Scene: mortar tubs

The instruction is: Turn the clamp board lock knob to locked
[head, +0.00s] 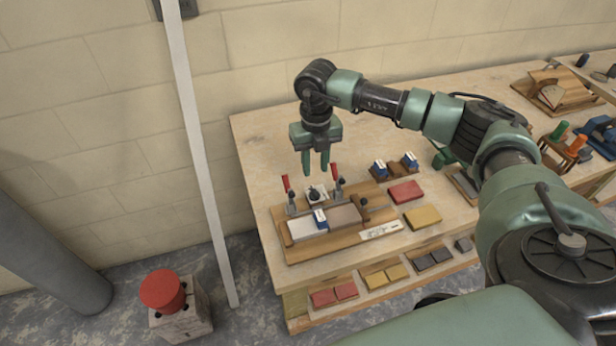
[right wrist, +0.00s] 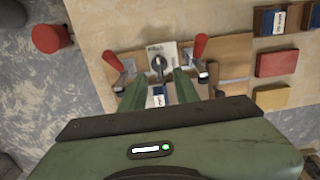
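The clamp board (head: 330,240) lies on the wooden bench. Its lock knob (head: 314,194) is small and dark on a white plate at the board's back edge, between two red-handled clamps (head: 288,190). In the right wrist view the knob (right wrist: 159,64) shows on its pale labelled plate (right wrist: 165,49). My right gripper (head: 316,172) points down above the knob, apart from it. Its two green fingers are spread with a gap between them (right wrist: 160,78), and nothing is held. The exact knob setting is too small to read. My left gripper is not in view.
Red (head: 405,192) and yellow (head: 422,217) blocks lie right of the board. Blue-topped pieces (head: 380,169) stand behind them. Trays of small blocks (head: 383,273) line the front edge. A red button on a box (head: 162,290) and a white pole (head: 197,130) stand left of the bench.

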